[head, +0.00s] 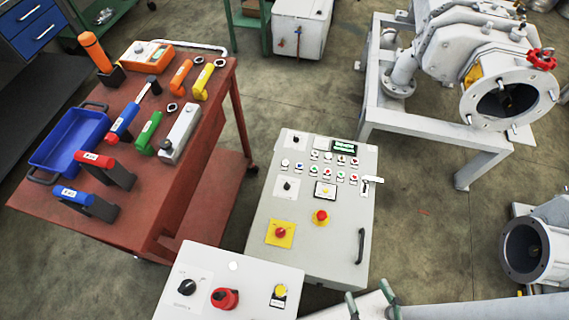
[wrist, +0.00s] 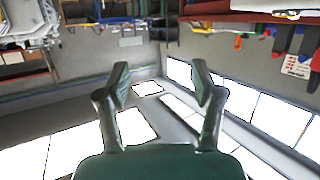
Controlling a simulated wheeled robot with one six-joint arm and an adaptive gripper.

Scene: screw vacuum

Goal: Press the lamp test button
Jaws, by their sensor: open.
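The grey control panel (head: 262,235) stands in the middle of the head view, its sloped top facing up. The labels are too small to read, so I cannot tell which one is the lamp test button. My gripper (head: 370,300) is at the bottom edge of the head view, below and right of the panel, apart from it. In the wrist view my gripper (wrist: 160,82) has its green fingers apart with nothing between them. The panel is not recognisable there.
A smaller grey box (head: 255,270) with a black knob and red switch stands in front of the panel. A red table (head: 140,205) with tools and a blue tray (head: 70,145) is on the left. Grey vacuum machinery (head: 440,75) is on the right. Floor is clear between panel and machinery.

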